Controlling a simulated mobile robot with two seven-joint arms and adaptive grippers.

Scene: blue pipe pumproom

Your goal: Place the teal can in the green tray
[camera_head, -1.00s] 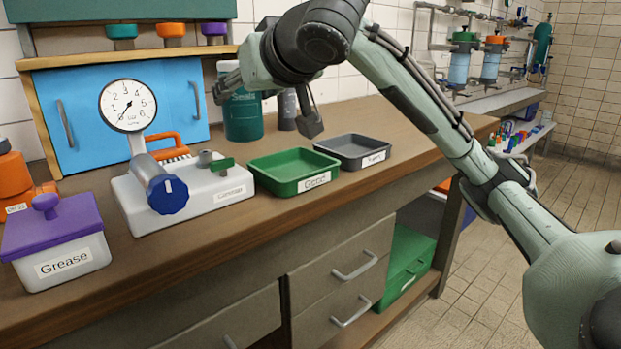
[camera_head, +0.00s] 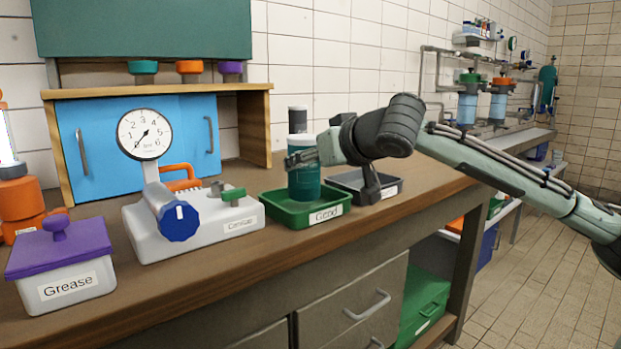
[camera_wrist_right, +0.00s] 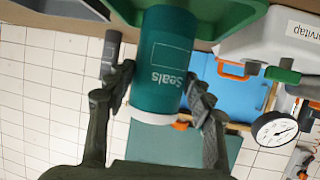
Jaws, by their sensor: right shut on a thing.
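The teal can (camera_head: 304,183) is upright, with a white top and a "Seals" label that reads upside down in the right wrist view (camera_wrist_right: 163,55). My right gripper (camera_head: 303,159) is shut around its upper part, one finger on each side in the wrist view (camera_wrist_right: 160,88). The green tray (camera_head: 290,218) sits on the bench with a white label on its front. The can's lower end is within the tray's outline in the head view; I cannot tell whether it touches the floor. The tray's green side also shows in the wrist view (camera_wrist_right: 235,14). My left gripper is out of view.
A grey tray (camera_head: 392,190) stands just right of the green one, under my right wrist. A white gauge device (camera_head: 215,229) with a blue knob (camera_head: 179,221) stands close on the left. A dark grey cylinder (camera_head: 298,121) stands behind the can. The purple-lidded Grease box (camera_head: 68,285) is at far left.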

